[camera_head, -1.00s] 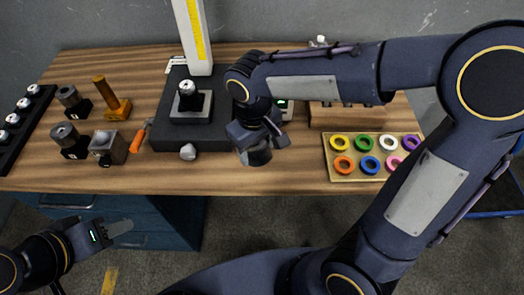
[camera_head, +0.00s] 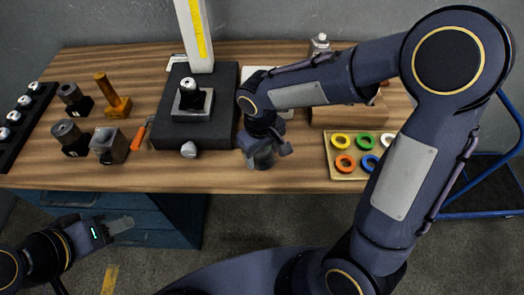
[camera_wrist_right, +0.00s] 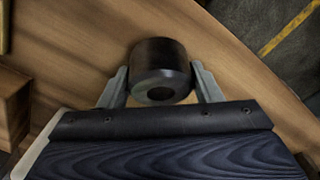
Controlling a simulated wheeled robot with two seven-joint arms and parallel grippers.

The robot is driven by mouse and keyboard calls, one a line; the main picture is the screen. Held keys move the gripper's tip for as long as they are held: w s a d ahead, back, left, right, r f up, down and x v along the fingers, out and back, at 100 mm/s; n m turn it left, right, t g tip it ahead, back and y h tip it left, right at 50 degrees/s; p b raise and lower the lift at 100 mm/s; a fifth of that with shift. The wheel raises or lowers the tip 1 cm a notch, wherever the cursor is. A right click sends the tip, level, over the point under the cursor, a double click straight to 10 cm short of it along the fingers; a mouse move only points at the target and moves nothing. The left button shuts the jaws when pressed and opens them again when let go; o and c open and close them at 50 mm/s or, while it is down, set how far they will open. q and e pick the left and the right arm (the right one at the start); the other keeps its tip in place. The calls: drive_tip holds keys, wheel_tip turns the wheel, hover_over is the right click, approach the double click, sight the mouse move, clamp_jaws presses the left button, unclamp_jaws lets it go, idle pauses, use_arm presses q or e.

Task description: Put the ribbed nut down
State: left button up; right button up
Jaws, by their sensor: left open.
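The ribbed nut (camera_wrist_right: 160,66) is a dark, short cylinder with a hole in its near end. In the right wrist view it sits between the two fingers of my right gripper (camera_wrist_right: 160,80), which close in on both its sides. In the head view the nut (camera_head: 264,159) is partly covered by my right gripper (camera_head: 266,152), near the front edge of the wooden table (camera_head: 220,178). I cannot tell whether its underside touches the wood. My left gripper (camera_head: 118,225) is open and empty, low at the left, in front of the table.
A dark plate with a gauge stand (camera_head: 180,134) is left of my right gripper, with a silver knob (camera_head: 189,150) at its front. A tray of coloured rings (camera_head: 345,175) lies to the right. Dark fixtures (camera_head: 108,145) stand at the left. The front table strip is mostly clear.

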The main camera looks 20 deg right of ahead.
drive_tip(key=o, duration=0.4)
wheel_tip(320, 180, up, 12)
drive_tip(key=shift+s+d+f+m+t+y+p, duration=0.1)
drive_tip(key=shift+s+d+f+m+t+y, duration=0.2)
drive_tip(key=shift+s+d+m+t+y, duration=1.55)
drive_tip(key=shift+s+d+f+m+g+h+p, duration=0.1)
drive_tip(key=shift+s+d+f+m+h, duration=0.65)
drive_tip(key=shift+s, duration=2.35)
drive_tip(key=shift+s+d+r+m+t+y+p, duration=0.15)
drive_tip(key=shift+s+d+m+t+y, duration=0.65)
drive_tip(key=shift+s+d, duration=1.35)
drive_tip(key=shift+s+a, duration=0.35)
